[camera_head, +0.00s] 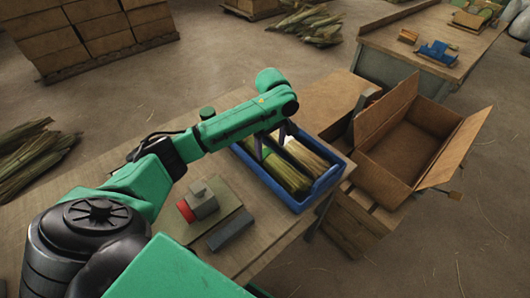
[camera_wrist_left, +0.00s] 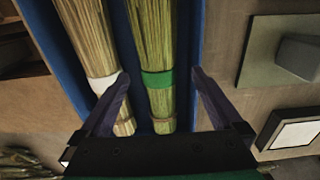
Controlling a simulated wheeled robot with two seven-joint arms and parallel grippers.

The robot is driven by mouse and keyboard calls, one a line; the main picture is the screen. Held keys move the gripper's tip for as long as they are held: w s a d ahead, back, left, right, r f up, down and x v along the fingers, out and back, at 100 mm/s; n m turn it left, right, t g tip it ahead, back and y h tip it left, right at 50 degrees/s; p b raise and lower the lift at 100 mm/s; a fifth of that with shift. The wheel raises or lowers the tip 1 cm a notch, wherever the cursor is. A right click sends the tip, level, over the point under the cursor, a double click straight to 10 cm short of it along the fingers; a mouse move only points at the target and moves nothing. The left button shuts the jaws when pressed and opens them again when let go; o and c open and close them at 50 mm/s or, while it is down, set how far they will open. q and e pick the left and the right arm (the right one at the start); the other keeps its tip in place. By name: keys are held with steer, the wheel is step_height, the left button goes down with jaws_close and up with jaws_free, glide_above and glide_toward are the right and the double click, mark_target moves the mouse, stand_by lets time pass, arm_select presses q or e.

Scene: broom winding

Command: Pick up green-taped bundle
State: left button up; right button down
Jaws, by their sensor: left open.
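The green-taped bundle (camera_wrist_left: 158,78) of straw lies in a blue tray (camera_head: 326,187), beside a white-taped bundle (camera_wrist_left: 95,50). The green-taped bundle also shows in the head view (camera_head: 288,177), partly hidden by my arm. My left gripper (camera_wrist_left: 160,80) is open above the tray. In the left wrist view its two fingers stand on either side of the green-taped bundle, near the green band. The left finger is over the gap beside the white band. My right gripper is not in view.
The tray stands on a wooden workbench (camera_head: 265,235). A grey block device with a red part (camera_head: 203,202) and a dark grey block (camera_head: 229,230) lie left of the tray. An open cardboard box (camera_head: 405,150) stands to the right. A second table (camera_head: 400,35) is at the back right.

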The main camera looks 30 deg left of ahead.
mark_target(269, 154)
arm_select(q)
steer(key=f, duration=0.4)
steer(key=a+f+p, duration=0.1)
steer(key=f, duration=0.2)
steer(key=shift+w+f, duration=0.1)
steer(key=shift+w, duration=0.25)
steer(key=shift+f, duration=0.15)
steer(key=shift+c, duration=0.9)
steer(key=c, duration=1.3)
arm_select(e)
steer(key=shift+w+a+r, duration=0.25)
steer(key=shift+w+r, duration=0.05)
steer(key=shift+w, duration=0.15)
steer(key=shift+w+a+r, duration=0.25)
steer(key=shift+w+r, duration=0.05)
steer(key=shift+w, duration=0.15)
